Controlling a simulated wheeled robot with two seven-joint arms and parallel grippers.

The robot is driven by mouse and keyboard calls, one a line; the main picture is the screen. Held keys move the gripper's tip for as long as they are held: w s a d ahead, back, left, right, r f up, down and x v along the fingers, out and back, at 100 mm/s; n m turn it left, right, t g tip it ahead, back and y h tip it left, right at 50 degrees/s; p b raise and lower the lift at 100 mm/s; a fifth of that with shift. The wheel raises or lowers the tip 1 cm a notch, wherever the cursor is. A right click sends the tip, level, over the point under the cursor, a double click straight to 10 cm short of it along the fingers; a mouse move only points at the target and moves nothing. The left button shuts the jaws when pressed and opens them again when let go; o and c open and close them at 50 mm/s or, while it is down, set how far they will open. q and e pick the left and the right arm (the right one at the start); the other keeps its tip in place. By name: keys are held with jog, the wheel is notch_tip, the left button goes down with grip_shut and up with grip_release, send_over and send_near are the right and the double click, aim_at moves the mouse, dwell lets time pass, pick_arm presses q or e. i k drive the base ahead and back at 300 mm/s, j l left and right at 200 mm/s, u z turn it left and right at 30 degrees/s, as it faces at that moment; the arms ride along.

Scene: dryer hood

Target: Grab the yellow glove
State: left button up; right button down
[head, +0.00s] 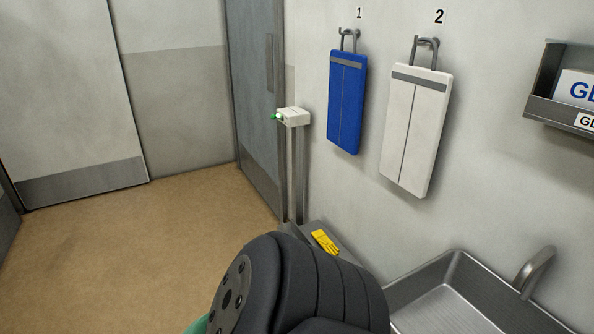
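The yellow glove (325,241) lies on a grey surface (343,249) close to the wall, left of the sink. Only part of that surface shows, because a dark link of my own arm stands in front of it. The glove lies just beyond the upper edge of that link in the head view and looks uncovered. I cannot tell whether the link is near it or well above it. Neither my left nor my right gripper shows.
A metal sink (452,262) with a tap (537,265) is at the lower right. A post with a white box (292,117) stands behind the glove. A blue panel (347,100) and a white panel (415,130) hang on hooks. Open floor (150,250) lies left.

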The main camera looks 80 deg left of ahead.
aim_at(328, 246)
jog(key=u, duration=2.55)
jog(key=i+j+z, duration=0.15)
jog(key=i+j, duration=0.15)
jog(key=i+j+z, duration=0.15)
jog(key=i+j, duration=0.15)
jog(key=i+j+z, duration=0.15)
jog(key=j, duration=0.35)
jog(key=i+j+z, duration=0.15)
jog(key=i+j, duration=0.2)
jog(key=j, duration=0.1)
